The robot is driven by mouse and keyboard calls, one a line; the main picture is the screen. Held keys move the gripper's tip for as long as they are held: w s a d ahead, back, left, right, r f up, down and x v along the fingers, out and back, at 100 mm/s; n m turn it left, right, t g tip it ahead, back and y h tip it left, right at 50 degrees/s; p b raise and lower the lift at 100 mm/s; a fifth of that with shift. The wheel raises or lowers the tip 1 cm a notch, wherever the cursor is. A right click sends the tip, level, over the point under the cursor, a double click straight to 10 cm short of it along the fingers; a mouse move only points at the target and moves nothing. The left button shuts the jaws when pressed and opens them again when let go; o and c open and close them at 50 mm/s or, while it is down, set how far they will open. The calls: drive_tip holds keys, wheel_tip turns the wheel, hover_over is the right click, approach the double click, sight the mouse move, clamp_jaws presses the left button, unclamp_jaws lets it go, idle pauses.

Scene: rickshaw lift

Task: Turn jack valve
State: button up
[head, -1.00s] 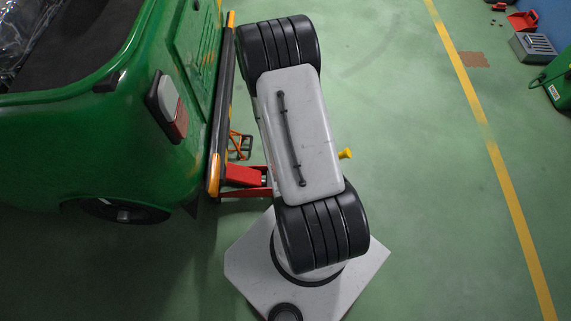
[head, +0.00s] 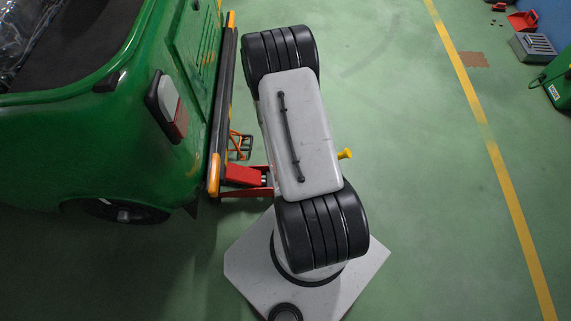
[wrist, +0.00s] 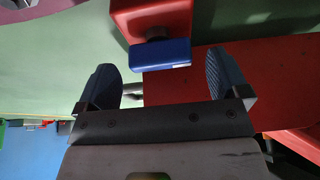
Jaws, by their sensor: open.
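The red jack (head: 246,176) sits on the floor at the rear bumper of the green rickshaw (head: 125,140). In the head view my arm covers part of the jack, and my gripper is hidden. In the wrist view, the jack's red body (wrist: 215,70) fills the upper middle and right. A blue valve handle (wrist: 160,54) sticks out from a red block, on a dark round stem. My gripper (wrist: 165,88) is open, its two dark fingers apart. The blue handle lies just beyond the fingertips, roughly between them in the picture, and no contact shows.
A yellow knob (head: 345,154) shows just right of my arm. An orange frame-like object (head: 241,145) lies by the bumper. Green floor to the right is clear up to the yellow line (head: 490,150); a grey crate (head: 538,47) stands beyond it.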

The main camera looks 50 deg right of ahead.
drive_tip(key=shift+x, duration=0.85)
drive_tip(key=c, duration=0.9)
drive_tip(key=shift+c, duration=0.2)
